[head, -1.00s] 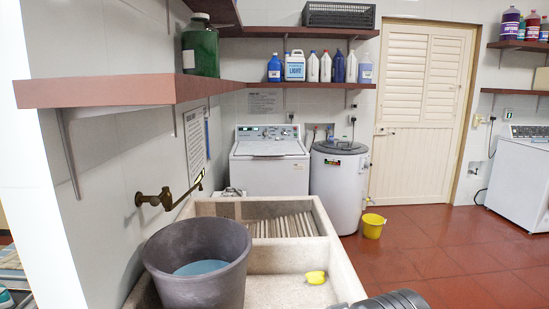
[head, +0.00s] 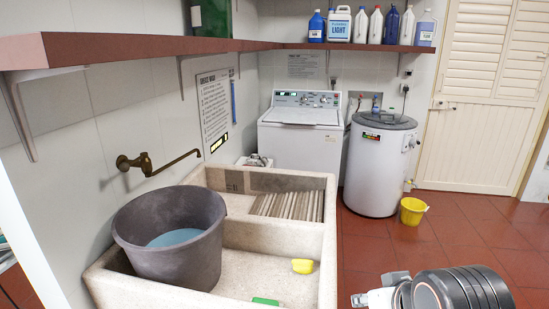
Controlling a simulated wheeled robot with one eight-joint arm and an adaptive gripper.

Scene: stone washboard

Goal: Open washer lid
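The white top-loading washer (head: 300,145) stands against the back wall, beyond the stone sink. Its lid (head: 302,116) looks shut and lies flat on top, in front of the raised control panel (head: 306,99). My gripper's fingers cannot be made out. Only dark grey and white parts of my arm show at the lower right, well short of the washer and apart from it.
A white cylinder (head: 375,170) and yellow bucket (head: 412,212) stand right. Red floor (head: 375,245) is clear there. A shelf (head: 150,45) juts from the left wall.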

